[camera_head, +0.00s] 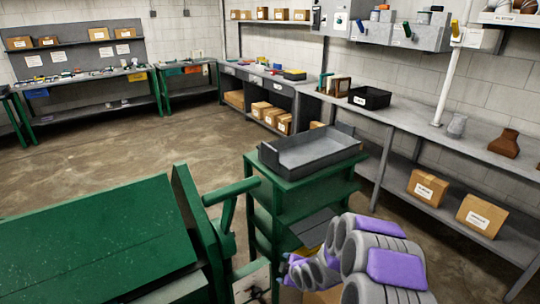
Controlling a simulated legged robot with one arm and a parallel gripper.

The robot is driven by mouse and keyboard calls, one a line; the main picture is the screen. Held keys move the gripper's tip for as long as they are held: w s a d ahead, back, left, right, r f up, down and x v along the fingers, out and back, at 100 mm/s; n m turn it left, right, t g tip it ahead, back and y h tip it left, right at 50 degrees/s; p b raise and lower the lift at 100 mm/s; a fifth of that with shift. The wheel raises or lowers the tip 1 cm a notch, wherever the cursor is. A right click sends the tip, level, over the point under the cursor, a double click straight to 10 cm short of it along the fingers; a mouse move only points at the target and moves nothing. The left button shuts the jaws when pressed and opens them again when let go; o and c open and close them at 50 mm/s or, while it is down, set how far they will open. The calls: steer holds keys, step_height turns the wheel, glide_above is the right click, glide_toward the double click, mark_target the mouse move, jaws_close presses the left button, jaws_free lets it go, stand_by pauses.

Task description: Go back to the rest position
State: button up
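The rest position is not marked by any object in view. A green stand (300,205) with shelves stands in front of me, with an empty-looking grey tray (312,150) on its top.
A large green machine (95,240) fills the lower left. Grey rounded pieces with purple patches (397,267) crowd the lower right. A long workbench (460,148) runs along the right wall, bearing a black bin (369,98). Open concrete floor (120,138) lies beyond the machine.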

steer(key=s+d+r+m+g+h, duration=0.2)
steer(key=s+d+r+m, duration=0.2)
steer(key=s+r, duration=0.55)
steer(key=s+d+r+m+g+h, duration=0.2)
steer(key=s+d+r+m+g, duration=0.15)
steer(key=s+r, duration=0.55)
steer(key=s+r+m+g, duration=0.2)
steer(key=s+r+m, duration=0.1)
steer(key=s, duration=1.1)
steer(key=s+d+r+m+g, duration=0.1)
steer(key=s+r+m, duration=0.3)
steer(key=s, duration=1)
steer(key=shift+r+m+g, duration=0.15)
steer(key=shift+m+g, duration=0.5)
steer(key=shift+m, duration=0.2)
steer(key=shift+d, duration=0.1)
steer(key=shift+c, duration=0.4)
